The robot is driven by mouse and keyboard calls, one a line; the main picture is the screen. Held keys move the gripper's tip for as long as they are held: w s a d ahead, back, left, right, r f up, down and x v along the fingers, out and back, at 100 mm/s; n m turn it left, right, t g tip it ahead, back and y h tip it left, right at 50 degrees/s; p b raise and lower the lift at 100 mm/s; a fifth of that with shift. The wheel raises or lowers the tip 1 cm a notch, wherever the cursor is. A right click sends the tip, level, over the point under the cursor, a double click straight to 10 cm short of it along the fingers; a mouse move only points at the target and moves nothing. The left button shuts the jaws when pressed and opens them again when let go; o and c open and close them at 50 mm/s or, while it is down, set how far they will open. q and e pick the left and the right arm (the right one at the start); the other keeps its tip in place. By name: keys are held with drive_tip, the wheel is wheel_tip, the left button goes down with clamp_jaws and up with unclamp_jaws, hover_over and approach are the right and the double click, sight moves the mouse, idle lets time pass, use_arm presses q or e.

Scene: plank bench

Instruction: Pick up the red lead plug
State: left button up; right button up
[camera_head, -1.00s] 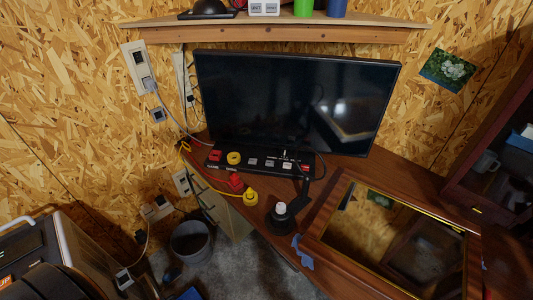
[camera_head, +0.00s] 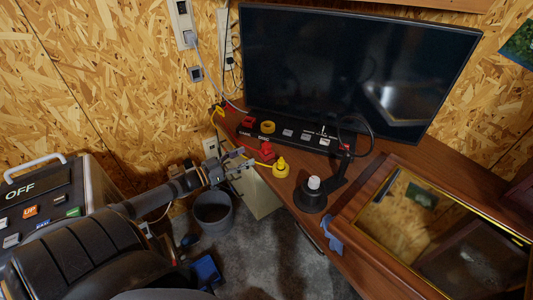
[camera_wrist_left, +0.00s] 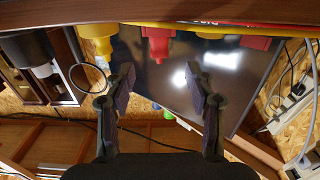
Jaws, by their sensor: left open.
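The red lead plug (camera_head: 266,151) stands near the left edge of the wooden desk, beside a yellow plug (camera_head: 281,168). A yellow lead runs close by it. My left gripper (camera_head: 240,160) is open and empty, just left of the red plug and off the desk's edge. In the left wrist view, the picture is upside down. There the red plug (camera_wrist_left: 158,42) hangs from the top, ahead of the gap between my open fingers (camera_wrist_left: 160,84), with the yellow plug (camera_wrist_left: 98,38) to its left. The fingers do not touch the red plug. My right gripper is out of view.
A black panel (camera_head: 290,134) with a red socket (camera_head: 248,121) and a yellow ring (camera_head: 267,127) lies behind the plugs, before a monitor (camera_head: 350,65). A black base with a white knob (camera_head: 313,190) stands right. A bin (camera_head: 213,214) is on the floor below.

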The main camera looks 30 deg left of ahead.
sight(263, 149)
use_arm(q)
drive_tip(key=b+x, duration=0.2)
drive_tip(key=x, duration=0.2)
drive_tip(key=shift+w+f, duration=0.15)
drive_tip(key=shift+w, duration=0.05)
drive_tip(key=shift+w+d, duration=0.1)
drive_tip(key=shift+w, duration=0.15)
drive_tip(key=shift+w+d, duration=0.1)
drive_tip(key=shift+w, duration=0.05)
drive_tip(key=b+x, duration=0.1)
drive_tip(key=x, duration=0.3)
drive_tip(key=shift+w+d, duration=0.2)
drive_tip(key=shift+w, duration=0.1)
clamp_jaws()
